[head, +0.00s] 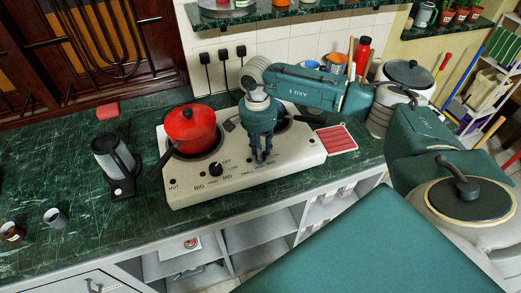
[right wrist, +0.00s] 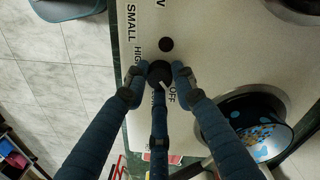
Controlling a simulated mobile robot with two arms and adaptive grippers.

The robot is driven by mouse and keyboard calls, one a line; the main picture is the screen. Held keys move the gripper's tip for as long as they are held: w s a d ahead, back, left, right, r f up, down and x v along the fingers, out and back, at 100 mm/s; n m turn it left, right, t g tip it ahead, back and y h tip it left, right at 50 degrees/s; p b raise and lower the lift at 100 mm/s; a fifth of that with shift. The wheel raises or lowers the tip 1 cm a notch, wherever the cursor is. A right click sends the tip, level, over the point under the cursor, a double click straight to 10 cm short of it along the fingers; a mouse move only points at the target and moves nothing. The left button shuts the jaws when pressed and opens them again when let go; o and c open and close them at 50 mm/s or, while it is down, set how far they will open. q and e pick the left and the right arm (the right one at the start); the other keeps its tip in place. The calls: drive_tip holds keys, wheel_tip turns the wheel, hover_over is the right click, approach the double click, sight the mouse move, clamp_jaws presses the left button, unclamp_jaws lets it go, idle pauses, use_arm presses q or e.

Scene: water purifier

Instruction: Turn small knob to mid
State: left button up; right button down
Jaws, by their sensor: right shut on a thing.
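The stove (head: 285,160) is a light two-burner unit with printed labels. The small knob (right wrist: 160,72) is round and black with a white pointer line, which appears angled toward the OFF label (right wrist: 172,92). The SMALL label (right wrist: 131,22) is near it. My right gripper (right wrist: 159,75) is shut on the small knob, with fingers on both sides of it. In the head view my right gripper (head: 262,159) points down at the stove front and hides the small knob. The big knob (head: 215,169) stands left of it, apart. My left gripper is not in view.
A red pot (head: 188,127) sits on the left burner, its dark handle pointing front left. A grey kettle (head: 113,155) and two cups stand to the left. A red-striped pad (head: 336,139) lies right of the stove. A patterned dark pan (right wrist: 245,125) is close to the right finger.

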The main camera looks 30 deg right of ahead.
drive_tip(key=m+b, duration=0.2)
drive_tip(key=m, duration=0.1)
drive_tip(key=shift+w+d+f, duration=0.1)
drive_tip(key=shift+d, duration=0.05)
drive_tip(key=m+b, duration=0.3)
drive_tip(key=m, duration=0.2)
drive_tip(key=shift+m, duration=0.4)
drive_tip(key=m+b, duration=0.1)
drive_tip(key=m, duration=0.4)
drive_tip(key=shift+y, duration=0.3)
drive_tip(key=m+b, duration=0.1)
drive_tip(key=m, duration=0.4)
drive_tip(key=shift+m, duration=0.4)
drive_tip(key=c, duration=1.4)
unclamp_jaws()
drive_tip(key=shift+s+t, duration=0.25)
drive_tip(key=shift+t, duration=0.05)
drive_tip(key=shift+c, duration=0.2)
